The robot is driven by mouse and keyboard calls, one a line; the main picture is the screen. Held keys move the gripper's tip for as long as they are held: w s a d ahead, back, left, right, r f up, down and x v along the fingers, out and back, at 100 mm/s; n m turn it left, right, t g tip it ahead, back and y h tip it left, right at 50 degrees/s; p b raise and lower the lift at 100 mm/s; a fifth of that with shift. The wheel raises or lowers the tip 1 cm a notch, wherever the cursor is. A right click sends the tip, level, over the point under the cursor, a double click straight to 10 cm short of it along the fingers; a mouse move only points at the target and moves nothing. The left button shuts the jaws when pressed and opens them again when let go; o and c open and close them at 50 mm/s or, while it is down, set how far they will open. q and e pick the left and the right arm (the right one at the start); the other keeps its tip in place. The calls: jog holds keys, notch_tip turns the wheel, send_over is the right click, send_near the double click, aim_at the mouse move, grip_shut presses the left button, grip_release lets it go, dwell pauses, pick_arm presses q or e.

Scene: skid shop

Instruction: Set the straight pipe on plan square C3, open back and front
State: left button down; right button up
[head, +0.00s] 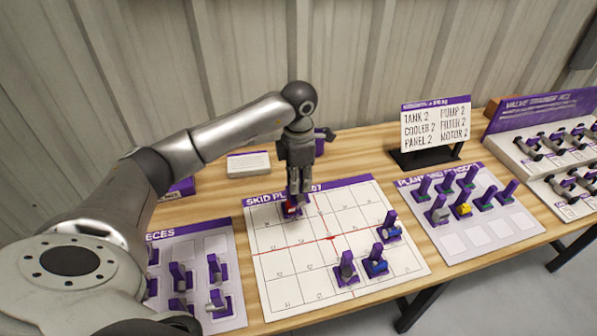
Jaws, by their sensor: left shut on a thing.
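My left gripper (294,197) points down over the far edge of the white skid plan board (285,290), near its purple title strip. It is shut on a small piece (291,209), of which a purple part and some red show. The fingers hide most of this piece, so I cannot tell whether it is the straight pipe, how its openings face, or whether it touches the board. The plan's square labels are too small to read surely. My right gripper is not in view.
Several purple-backed pieces stand on the pieces board (230,308) at left. A grey piece (346,268) and two blue ones (376,262) (390,229) stand on the plan's near right. Another board (490,238) with pieces, a list sign (435,122) and a valve rack (520,158) are right.

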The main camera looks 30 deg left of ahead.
pick_arm(q)
jog(key=shift+a+f, duration=0.1)
notch_tip(320, 180, down, 4)
jog(key=b, duration=0.2)
jog(key=shift+b, duration=0.4)
jog(key=shift+f+b, duration=0.4)
jog(key=shift+f, duration=0.2)
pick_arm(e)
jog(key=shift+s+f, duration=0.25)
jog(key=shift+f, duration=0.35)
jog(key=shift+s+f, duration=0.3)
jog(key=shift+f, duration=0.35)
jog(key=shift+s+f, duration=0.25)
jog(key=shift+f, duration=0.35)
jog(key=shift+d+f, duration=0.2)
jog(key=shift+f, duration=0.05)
pick_arm(q)
jog(key=shift+f+b, duration=2.4)
jog(key=shift+f, duration=0.4)
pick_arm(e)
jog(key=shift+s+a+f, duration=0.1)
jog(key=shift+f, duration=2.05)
pick_arm(q)
jog(key=shift+f, duration=0.15)
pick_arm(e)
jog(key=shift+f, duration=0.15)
